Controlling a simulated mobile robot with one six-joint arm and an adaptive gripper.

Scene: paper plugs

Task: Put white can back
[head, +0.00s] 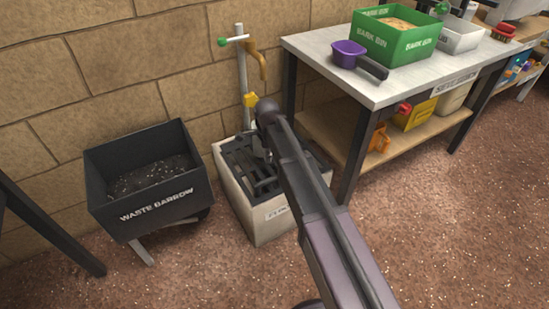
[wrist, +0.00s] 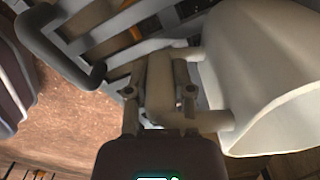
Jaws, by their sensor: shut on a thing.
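The white can (wrist: 265,75) fills the right side of the wrist view, with its pale handle (wrist: 160,80) running between my fingers. My gripper (wrist: 160,105) is shut on that handle. The can looks tilted, and its far part runs out of the picture. In the head view my arm covers the gripper, and I cannot make out the can there. The arm ends over the pale basin (head: 231,192) with a dark slatted top, below a tap (head: 255,62). Slats also show in the wrist view (wrist: 100,25).
A dark waste barrow (head: 150,207) stands left of the basin. At right, a bench (head: 310,43) carries a green bark bin (head: 395,45) and a purple scoop (head: 347,52). A brick wall is behind. The floor in front is clear.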

